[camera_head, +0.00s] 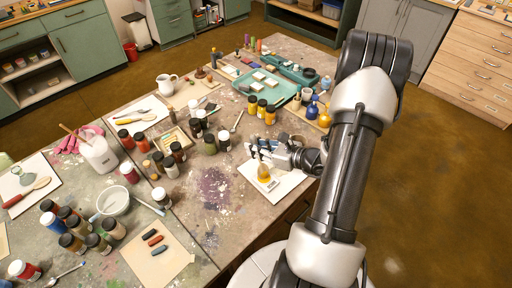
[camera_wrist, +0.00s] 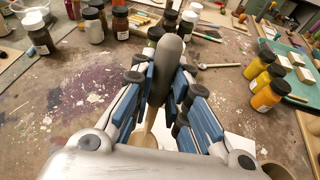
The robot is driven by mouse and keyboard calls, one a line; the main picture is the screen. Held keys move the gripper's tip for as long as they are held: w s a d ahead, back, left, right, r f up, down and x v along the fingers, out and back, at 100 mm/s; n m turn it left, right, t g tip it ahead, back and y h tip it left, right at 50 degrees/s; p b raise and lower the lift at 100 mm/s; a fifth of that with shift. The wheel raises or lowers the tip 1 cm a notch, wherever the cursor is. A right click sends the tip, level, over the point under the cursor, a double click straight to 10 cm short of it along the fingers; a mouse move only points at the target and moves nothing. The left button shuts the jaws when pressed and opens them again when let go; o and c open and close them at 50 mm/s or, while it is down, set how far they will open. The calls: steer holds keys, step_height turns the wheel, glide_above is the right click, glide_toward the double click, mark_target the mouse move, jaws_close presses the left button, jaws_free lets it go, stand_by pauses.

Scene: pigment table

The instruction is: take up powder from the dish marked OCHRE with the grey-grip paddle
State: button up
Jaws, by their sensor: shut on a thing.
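My gripper (camera_head: 268,148) is at the right edge of the table, above a white board. In the wrist view my gripper (camera_wrist: 168,95) is shut on the paddle's dark grey rounded grip (camera_wrist: 171,62), which stands up between the blue-padded fingers. A pale wooden part (camera_wrist: 148,134) shows below the fingers. In the head view a yellowish-tan piece (camera_head: 264,172) shows below the gripper, over the board; it looks like the paddle's lower end. I cannot tell whether it touches the board or carries powder. I can read no OCHRE mark and cannot make out that dish.
The white board (camera_head: 285,187) lies near the table edge. Yellow-orange jars (camera_head: 261,108) and a teal tray (camera_head: 281,90) stand behind the gripper. Dark-lidded jars (camera_head: 210,144) stand to the left. The stained tabletop (camera_head: 215,190) left of the board is clear.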

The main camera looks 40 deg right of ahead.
stand_by(0.3)
steer(key=shift+r+p, duration=2.6)
steer(key=shift+r, duration=0.95)
steer(key=shift+f, duration=0.1)
